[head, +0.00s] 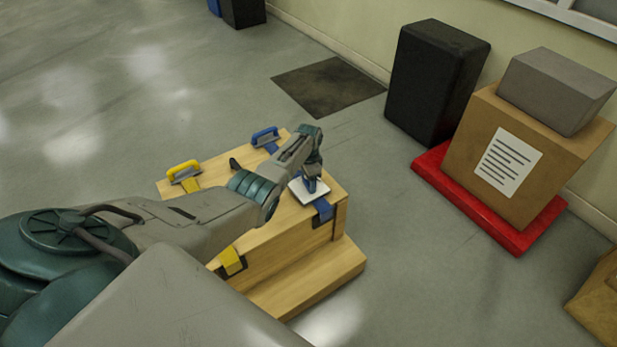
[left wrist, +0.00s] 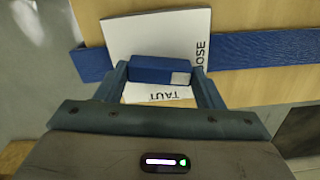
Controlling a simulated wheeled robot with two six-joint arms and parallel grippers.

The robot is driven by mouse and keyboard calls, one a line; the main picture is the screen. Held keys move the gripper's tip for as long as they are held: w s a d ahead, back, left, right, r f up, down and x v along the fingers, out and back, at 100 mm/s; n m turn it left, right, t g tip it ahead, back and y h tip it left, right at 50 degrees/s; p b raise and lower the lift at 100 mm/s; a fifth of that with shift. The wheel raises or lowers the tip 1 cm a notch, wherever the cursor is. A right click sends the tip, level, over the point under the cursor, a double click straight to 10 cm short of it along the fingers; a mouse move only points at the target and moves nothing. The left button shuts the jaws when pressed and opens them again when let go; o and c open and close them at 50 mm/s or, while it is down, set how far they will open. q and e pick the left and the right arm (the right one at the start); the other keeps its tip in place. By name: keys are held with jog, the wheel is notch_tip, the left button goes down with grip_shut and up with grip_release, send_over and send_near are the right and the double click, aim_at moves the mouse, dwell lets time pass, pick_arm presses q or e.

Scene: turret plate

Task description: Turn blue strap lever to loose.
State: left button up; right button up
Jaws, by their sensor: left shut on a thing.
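The blue strap lever (left wrist: 158,68) sits on a white plate (left wrist: 130,35) in the left wrist view. Its pale grey end patch is at the right of the picture. The plate carries the word TAUT below the lever and a partly hidden word ending in OSE along its right side. My left gripper (left wrist: 163,82) is shut on the lever, one finger at each end. In the head view the left gripper (head: 311,184) comes down over the white plate (head: 298,190) on a wooden crate, hiding most of the lever. My right gripper is not in view.
The blue strap (head: 323,211) runs over the wooden crate (head: 285,262). A blue handle (head: 265,136), a yellow handle (head: 183,170) and a yellow strap (head: 231,261) are also on it. A red pallet (head: 520,240) with a box stands at right, clear of the crate.

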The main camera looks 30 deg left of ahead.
pick_arm(q)
jog(key=shift+n, duration=1.1)
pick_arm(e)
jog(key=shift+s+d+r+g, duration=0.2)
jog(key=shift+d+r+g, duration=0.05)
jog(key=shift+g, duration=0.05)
pick_arm(q)
jog(key=o, duration=1)
jog(key=shift+a, duration=0.1)
jog(key=shift+r+p, duration=0.15)
jog(key=shift+p, duration=0.15)
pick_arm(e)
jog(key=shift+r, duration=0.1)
